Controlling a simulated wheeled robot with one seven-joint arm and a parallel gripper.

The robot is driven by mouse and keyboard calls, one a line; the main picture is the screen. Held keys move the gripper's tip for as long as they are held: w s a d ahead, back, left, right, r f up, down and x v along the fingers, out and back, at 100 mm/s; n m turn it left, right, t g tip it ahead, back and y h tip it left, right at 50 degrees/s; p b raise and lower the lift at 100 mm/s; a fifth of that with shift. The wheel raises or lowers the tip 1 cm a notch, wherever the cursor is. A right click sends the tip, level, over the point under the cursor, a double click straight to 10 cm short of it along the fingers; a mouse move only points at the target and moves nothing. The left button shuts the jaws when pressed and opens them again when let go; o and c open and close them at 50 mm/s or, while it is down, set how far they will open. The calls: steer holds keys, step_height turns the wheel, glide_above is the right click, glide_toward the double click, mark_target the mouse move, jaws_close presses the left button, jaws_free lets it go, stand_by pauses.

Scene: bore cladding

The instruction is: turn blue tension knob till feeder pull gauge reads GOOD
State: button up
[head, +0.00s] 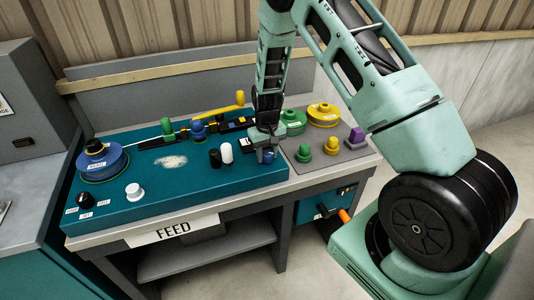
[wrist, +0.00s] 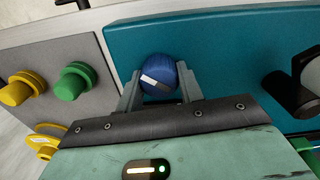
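The blue tension knob (head: 268,157) sits near the right end of the teal feeder panel (head: 215,185), under my gripper (head: 264,150). In the wrist view the round blue knob (wrist: 158,72) has a white line slanting across its top. My gripper (wrist: 160,85) has one finger on each side of the knob, with no clear gap, and looks shut on it. A small dark unit with a pale face (head: 247,144) stands just left of my gripper, partly hidden by it. I cannot tell whether it is the pull gauge, and no reading is legible.
A black knob (head: 214,158) and a white knob (head: 227,152) stand close left of my gripper. A blue spool (head: 101,160) is at the far left.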

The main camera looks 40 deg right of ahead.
mark_target(267, 152)
steer(key=shift+m, duration=0.4)
steer(key=shift+m+b, duration=0.35)
steer(key=shift+m, duration=2.45)
steer(key=o, duration=1)
steer(key=shift+d, duration=0.1)
step_height(267, 152, up, 17)
steer(key=b, duration=0.2)
steer(key=shift+r, duration=0.2)
